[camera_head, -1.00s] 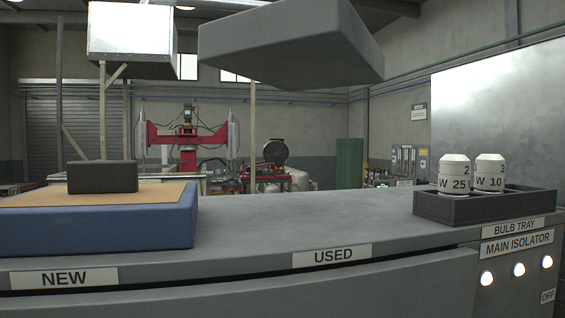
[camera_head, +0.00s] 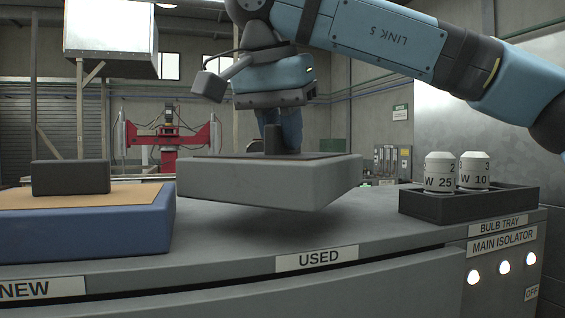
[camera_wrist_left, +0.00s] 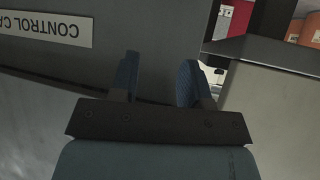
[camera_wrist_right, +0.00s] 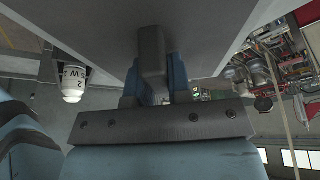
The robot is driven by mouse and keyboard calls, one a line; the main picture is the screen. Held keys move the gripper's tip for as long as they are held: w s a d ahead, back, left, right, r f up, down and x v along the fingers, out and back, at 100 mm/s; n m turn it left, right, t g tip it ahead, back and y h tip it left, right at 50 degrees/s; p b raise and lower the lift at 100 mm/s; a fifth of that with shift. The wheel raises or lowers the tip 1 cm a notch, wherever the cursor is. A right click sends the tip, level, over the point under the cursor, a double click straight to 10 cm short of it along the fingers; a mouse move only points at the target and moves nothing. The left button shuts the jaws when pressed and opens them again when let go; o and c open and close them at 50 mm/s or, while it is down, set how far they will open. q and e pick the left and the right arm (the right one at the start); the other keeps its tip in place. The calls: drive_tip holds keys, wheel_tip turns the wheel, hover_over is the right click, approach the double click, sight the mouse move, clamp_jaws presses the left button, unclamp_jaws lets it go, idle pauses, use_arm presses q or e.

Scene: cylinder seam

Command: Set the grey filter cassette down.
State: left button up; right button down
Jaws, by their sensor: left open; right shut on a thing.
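The grey filter cassette (camera_head: 262,186) is a thick grey slab with a dark top and an upright dark handle (camera_head: 273,139). My right gripper (camera_head: 283,138) is shut on the handle from above. In the head view the cassette hangs slightly tilted just above the worktop behind the USED label (camera_head: 317,259), with a shadow beneath it. In the right wrist view the fingers (camera_wrist_right: 154,85) close on the handle, and the cassette's surface (camera_wrist_right: 100,40) fills the upper part. My left gripper (camera_wrist_left: 158,82) is open and empty in the left wrist view, near a grey panel with a CONTROL label (camera_wrist_left: 45,27).
A blue cassette (camera_head: 85,232) with a tan top and dark handle lies on the left behind the NEW label (camera_head: 35,289). A black bulb tray (camera_head: 468,205) with two white bulbs stands at the right. Bare worktop (camera_head: 375,228) lies between tray and grey cassette.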

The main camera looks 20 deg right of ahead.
drive_tip(key=shift+f, duration=2.05)
drive_tip(key=c, duration=1.1)
unclamp_jaws()
drive_tip(key=shift+o, duration=0.2)
drive_tip(key=v, duration=1.1)
drive_tip(key=shift+s+a, duration=0.15)
drive_tip(key=shift+s, duration=0.05)
drive_tip(key=shift+r, duration=0.6)
